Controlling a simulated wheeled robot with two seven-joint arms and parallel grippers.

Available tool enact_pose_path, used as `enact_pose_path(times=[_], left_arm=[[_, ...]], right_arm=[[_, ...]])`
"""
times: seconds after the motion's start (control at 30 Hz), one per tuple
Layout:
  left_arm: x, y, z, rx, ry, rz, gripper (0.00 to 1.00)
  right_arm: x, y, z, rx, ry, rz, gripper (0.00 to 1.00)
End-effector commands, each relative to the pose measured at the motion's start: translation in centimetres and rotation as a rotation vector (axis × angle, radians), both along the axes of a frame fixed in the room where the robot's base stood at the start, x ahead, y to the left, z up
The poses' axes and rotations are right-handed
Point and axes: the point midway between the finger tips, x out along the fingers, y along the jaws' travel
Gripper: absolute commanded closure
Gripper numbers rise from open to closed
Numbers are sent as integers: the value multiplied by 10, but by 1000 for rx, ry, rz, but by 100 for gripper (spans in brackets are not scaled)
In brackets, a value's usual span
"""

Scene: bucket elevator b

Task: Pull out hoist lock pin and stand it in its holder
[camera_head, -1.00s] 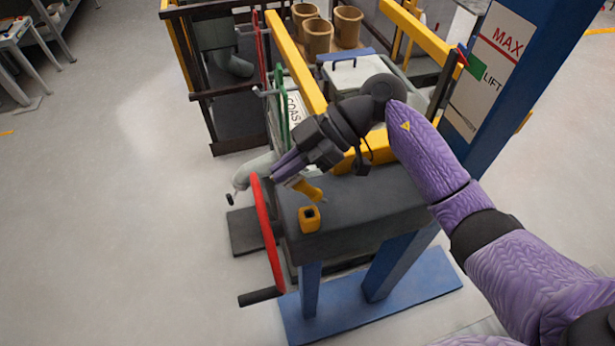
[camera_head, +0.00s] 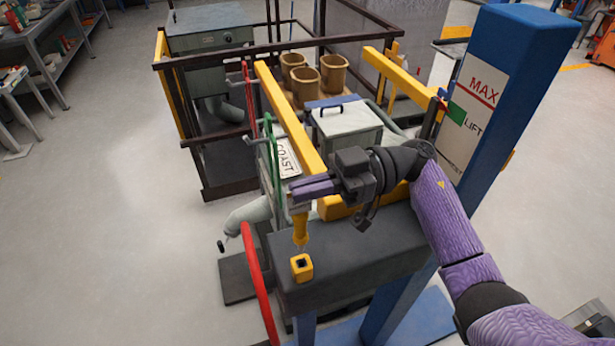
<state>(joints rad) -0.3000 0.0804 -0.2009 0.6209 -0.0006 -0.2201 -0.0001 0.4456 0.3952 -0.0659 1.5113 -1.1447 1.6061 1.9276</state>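The hoist lock pin (camera_head: 300,228) is yellow with a thin metal tip. It hangs nearly upright below the fingers of my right gripper (camera_head: 296,194), which is shut on its upper end. The holder (camera_head: 301,267) is a small yellow square block with a dark hole, near the left end of a dark grey housing top. The pin's tip appears just above and behind the hole; I cannot tell whether it touches the holder. My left gripper is not in view.
Yellow beams (camera_head: 290,118) and a blue post (camera_head: 512,75) with a MAX sign stand behind and right. A lidded light box (camera_head: 345,121) and several brown buckets (camera_head: 333,72) are farther back. Floor at left is clear.

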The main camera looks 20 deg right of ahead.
Motion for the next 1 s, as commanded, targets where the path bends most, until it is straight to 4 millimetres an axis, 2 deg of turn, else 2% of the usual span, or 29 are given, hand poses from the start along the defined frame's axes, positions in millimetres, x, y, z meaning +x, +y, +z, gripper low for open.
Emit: enact_pose_path(times=[0.03, 0.1, 0.3, 1.0], left_arm=[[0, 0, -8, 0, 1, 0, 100], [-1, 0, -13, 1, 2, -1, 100], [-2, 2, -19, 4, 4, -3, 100], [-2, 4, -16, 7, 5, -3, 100]], right_arm=[[0, 0, -11, -1, 2, -1, 100], [0, 0, -19, -2, 1, -1, 100], [0, 0, -31, -1, 0, -1, 100], [0, 0, -31, -1, 1, 1, 100]])
